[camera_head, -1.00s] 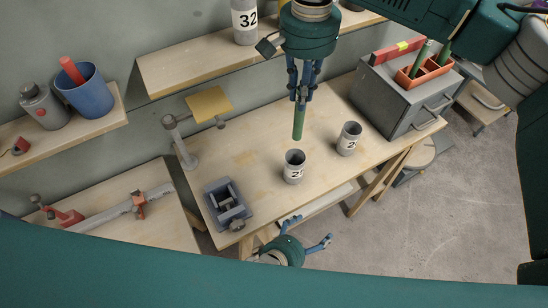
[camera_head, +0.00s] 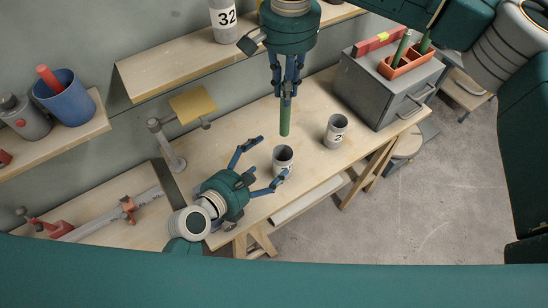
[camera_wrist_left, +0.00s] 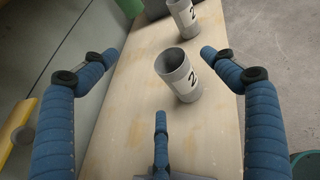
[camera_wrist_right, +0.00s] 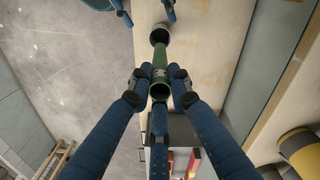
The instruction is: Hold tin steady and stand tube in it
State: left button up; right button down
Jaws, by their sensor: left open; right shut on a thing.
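A grey tin with a white number label (camera_head: 283,153) stands upright on the workbench, open at the top. It shows in the left wrist view (camera_wrist_left: 186,80), just ahead of my fingers. My left gripper (camera_head: 270,158) is open, low over the bench to the left of the tin, with spread fingers pointing towards it; I see no contact. My right gripper (camera_head: 286,94) is shut on the green tube (camera_head: 284,120), which hangs upright with its lower end above the tin. In the right wrist view the tube (camera_wrist_right: 160,72) partly overlaps the tin (camera_wrist_right: 159,34).
A second numbered tin (camera_head: 335,133) stands to the right on the bench (camera_head: 235,135). A grey drawer cabinet (camera_head: 385,95) with an orange tray (camera_head: 407,62) is at the right end. A lamp-like stand (camera_head: 170,150) is left. A shelf (camera_head: 170,75) runs behind.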

aim_at(274, 163)
pick_arm(q)
notch_tip(274, 163, down, 6)
jog(key=shift+a+r, duration=0.1)
jog(key=shift+r, duration=0.1)
jog(key=x, duration=0.7)
jog(key=shift+w+r, duration=0.15)
jog(key=shift+w, duration=0.1)
jog(key=c, duration=1.3)
